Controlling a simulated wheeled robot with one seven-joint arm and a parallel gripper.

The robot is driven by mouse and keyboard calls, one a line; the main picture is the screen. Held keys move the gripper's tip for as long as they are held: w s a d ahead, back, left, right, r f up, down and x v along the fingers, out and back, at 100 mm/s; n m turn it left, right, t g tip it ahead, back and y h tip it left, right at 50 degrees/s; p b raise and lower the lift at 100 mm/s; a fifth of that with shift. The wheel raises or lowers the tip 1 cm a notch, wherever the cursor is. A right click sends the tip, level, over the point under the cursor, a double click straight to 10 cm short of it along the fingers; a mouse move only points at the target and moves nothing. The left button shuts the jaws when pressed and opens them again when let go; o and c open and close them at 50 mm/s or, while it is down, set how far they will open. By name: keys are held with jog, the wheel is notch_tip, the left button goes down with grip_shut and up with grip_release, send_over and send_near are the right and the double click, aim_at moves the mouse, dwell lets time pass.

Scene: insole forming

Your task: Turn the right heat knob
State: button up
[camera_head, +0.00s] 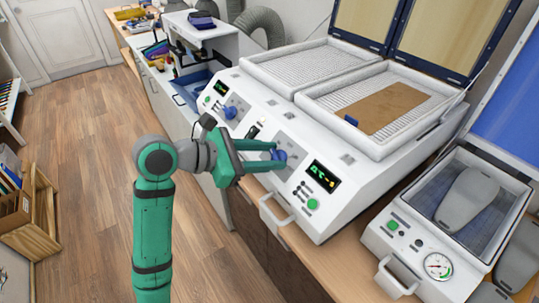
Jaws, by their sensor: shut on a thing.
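The right heat knob (281,156) is a blue knob on the white sloped front panel of the forming machine (335,215), just left of the right green display. My green gripper (279,157) reaches it from the left, and its two fingers are shut around the knob, one above and one below. The fingers hide part of the knob, and its exact turn angle cannot be told. The left heat knob (230,112) is also blue and sits farther up the panel, apart from my gripper.
A brown sheet (385,107) lies on the machine's right grid bed, under raised lids. A second white unit with a gauge (438,266) and grey insole forms (468,195) stands at the right. A wooden crate (30,225) is at the left; the floor between is clear.

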jog(key=m+g, duration=0.1)
jog(key=m, duration=0.2)
jog(key=m+g, duration=0.1)
jog(key=m, duration=0.1)
jog(key=shift+w+m+g, duration=0.15)
jog(key=shift+m+g, duration=0.15)
jog(key=shift+m, duration=0.1)
jog(key=shift+a, duration=0.1)
jog(key=shift+m, duration=0.3)
jog(key=o, duration=1)
jog(key=shift+o, duration=0.2)
jog(key=v, duration=1.1)
